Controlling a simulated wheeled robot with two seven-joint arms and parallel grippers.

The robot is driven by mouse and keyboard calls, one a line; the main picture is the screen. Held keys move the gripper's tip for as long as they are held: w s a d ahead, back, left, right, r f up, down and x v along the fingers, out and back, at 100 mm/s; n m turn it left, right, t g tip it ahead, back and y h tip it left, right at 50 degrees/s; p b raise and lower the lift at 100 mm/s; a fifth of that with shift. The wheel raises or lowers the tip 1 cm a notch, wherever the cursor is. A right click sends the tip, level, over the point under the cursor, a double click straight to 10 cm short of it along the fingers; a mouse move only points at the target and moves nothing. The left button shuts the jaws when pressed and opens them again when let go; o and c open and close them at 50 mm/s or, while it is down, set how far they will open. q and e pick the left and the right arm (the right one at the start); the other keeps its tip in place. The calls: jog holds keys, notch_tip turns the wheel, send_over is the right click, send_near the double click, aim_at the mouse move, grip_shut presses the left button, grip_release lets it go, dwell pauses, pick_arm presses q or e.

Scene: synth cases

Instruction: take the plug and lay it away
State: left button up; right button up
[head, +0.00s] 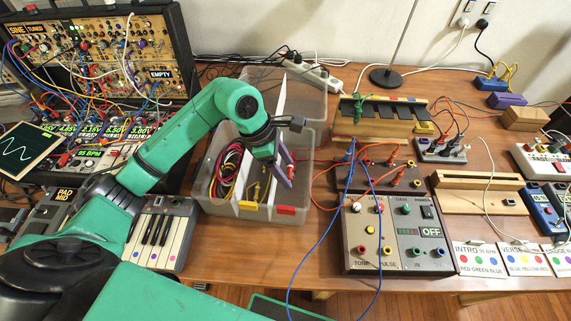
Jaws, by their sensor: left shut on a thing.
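My left gripper (287,148) reaches over the grey bin (219,207) from the left and points down at its right side. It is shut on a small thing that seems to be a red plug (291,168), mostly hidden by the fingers. A thin red cable runs right from near there toward the dark panel with red and orange plugs (385,178). I cannot tell whether the plug touches the bin. My right gripper is not in view.
The bin holds coiled cables (228,170) in its left compartment. A synth case (105,60) stands at the left, with a small keyboard (160,232) before it. The grey box with knobs (397,238) stands right of the bin. A blue cable (338,215) hangs between them.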

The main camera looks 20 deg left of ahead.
pick_arm(q)
jog(key=shift+s+d+r, duration=0.1)
jog(key=o, duration=1.3)
jog(key=shift+s+r, duration=0.1)
jog(key=shift+a+r, duration=0.2)
jog(key=shift+r, duration=0.1)
jog(key=b+v, duration=0.1)
jog(key=v, duration=1.2)
jog(key=shift+a+r, duration=0.1)
jog(key=shift+r, duration=0.25)
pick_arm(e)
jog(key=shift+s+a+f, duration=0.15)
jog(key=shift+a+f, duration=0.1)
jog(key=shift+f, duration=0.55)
